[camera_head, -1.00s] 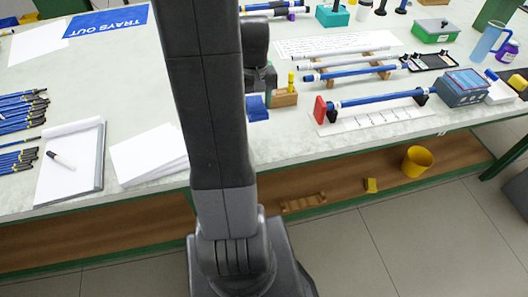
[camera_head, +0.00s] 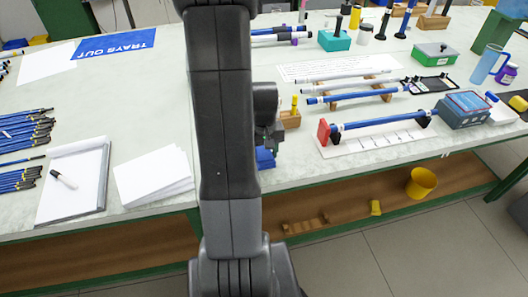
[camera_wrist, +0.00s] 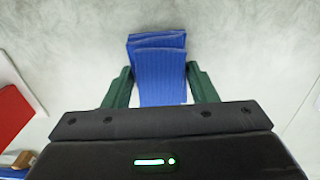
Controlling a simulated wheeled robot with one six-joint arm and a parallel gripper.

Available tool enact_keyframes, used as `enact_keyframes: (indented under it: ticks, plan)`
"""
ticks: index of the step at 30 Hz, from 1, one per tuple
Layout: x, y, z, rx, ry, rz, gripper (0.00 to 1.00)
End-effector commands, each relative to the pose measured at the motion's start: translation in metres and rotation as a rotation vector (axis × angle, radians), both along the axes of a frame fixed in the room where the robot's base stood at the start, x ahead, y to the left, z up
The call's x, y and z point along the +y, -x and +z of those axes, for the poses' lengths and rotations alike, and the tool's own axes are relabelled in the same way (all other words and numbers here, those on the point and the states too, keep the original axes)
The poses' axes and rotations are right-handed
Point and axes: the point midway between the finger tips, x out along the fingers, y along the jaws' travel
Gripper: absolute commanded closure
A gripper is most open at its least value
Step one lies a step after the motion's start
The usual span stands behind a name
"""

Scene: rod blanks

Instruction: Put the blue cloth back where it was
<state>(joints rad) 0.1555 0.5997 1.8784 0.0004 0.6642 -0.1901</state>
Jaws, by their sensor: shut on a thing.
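The blue cloth (camera_wrist: 160,80) is a folded, ribbed stack between the two green fingers of my gripper (camera_wrist: 161,86) in the wrist view. My gripper is shut on it. In the head view the cloth (camera_head: 265,158) shows just below my gripper (camera_head: 268,140), near the front edge of the table. Part of it is hidden behind my arm. I cannot tell whether it touches the tabletop.
A small wooden block (camera_head: 290,119) with a yellow piece stands behind the cloth. To the right, a blue rod (camera_head: 385,119) with a red end plate (camera_head: 323,132) lies over a white marked strip. White paper sheets (camera_head: 153,178) lie to the left.

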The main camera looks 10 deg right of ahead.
Motion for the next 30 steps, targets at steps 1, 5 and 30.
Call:
enact_keyframes:
  ticks: [1,5,30]
  plan:
    - [0.000,0.000,0.000,-0.001,0.000,0.000,0.69]
    - [0.000,0.000,0.000,0.000,0.000,0.000,0.69]
    - [0.000,-0.002,0.037,-0.007,0.001,0.000,0.26]
